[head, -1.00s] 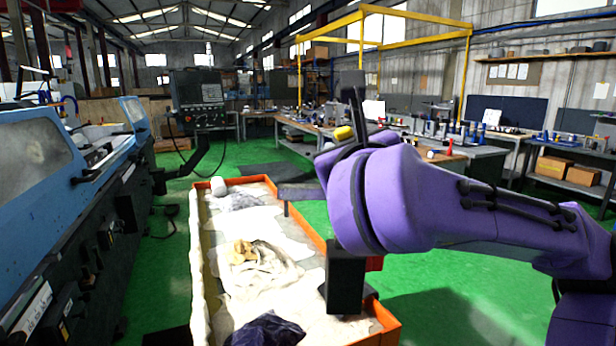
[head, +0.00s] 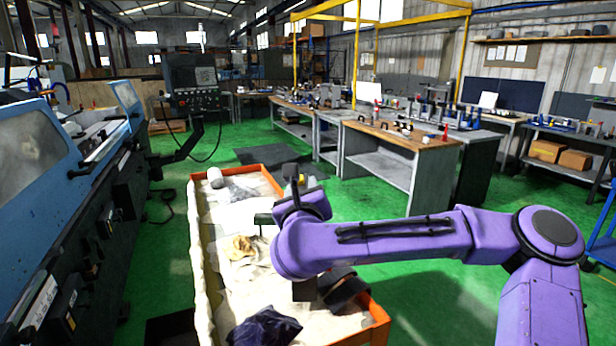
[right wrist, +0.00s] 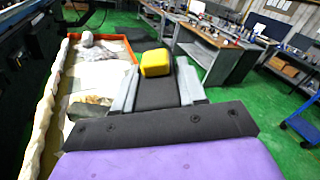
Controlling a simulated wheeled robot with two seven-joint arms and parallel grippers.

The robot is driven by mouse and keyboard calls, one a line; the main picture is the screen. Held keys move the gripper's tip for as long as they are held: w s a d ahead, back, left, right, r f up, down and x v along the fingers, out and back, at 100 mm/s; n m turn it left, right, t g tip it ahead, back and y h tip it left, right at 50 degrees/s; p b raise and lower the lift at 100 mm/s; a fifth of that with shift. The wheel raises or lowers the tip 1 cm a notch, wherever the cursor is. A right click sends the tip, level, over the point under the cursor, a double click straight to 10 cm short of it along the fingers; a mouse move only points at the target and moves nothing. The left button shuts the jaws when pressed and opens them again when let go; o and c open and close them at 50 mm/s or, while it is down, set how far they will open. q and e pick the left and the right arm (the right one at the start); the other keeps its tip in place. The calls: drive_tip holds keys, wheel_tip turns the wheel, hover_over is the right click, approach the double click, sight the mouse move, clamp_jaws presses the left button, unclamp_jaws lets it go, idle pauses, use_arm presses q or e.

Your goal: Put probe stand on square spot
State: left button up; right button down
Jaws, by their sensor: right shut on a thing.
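My right gripper (right wrist: 156,82) is in the right wrist view, its two grey fingers on either side of a yellow block with rounded edges. I take this yellow block to be the probe stand (right wrist: 155,63); only its yellow part shows clearly. In the head view a small bit of the yellow block (head: 302,179) shows beyond my right wrist, above the far end of the orange-rimmed tray. The fingers are mostly hidden there by my purple arm. I cannot make out a square spot in either view. My left gripper is in neither view.
The orange-rimmed tray (head: 376,334) holds pale sheets and rags. A blue grinder (head: 40,165) stands at the left with a control panel (head: 193,82) behind. A workbench (head: 402,139) with small parts stands beyond the arm. Green floor between tray and bench is clear.

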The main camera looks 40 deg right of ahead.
drive_tip(key=shift+f, duration=1.3)
drive_tip(key=shift+f, duration=0.1)
drive_tip(key=c, duration=0.9)
unclamp_jaws()
drive_tip(key=shift+s+f, duration=0.1)
drive_tip(key=shift+f, duration=0.1)
drive_tip(key=shift+o, duration=1.3)
drive_tip(key=shift+s+a+r, duration=0.1)
drive_tip(key=shift+r, duration=0.1)
